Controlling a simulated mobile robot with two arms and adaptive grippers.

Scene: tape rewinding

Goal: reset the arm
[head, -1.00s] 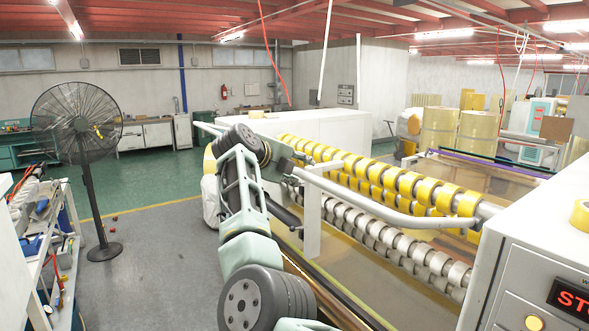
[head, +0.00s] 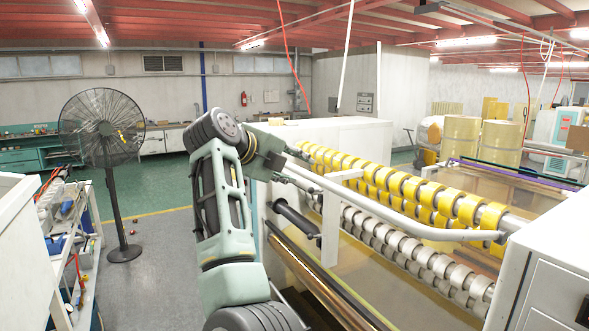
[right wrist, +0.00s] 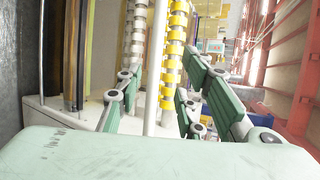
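My right arm (head: 222,200) rises at the centre of the head view. Its gripper (head: 298,168) points away toward the tape machine, close to the white guard bar (head: 395,200); whether they touch is unclear. In the right wrist view, the green-padded fingers of the right gripper (right wrist: 158,92) stand wide apart. The white bar (right wrist: 157,70) shows in the gap between them, with nothing clearly held. My left gripper is in neither view.
Yellow tape rolls (head: 412,188) line the upper shaft, with pale cores (head: 400,253) below. A fan (head: 102,128) and a cluttered cart (head: 75,245) stand left. A white cabinet (head: 548,262) stands right. Grey floor (head: 165,255) is open between fan and arm.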

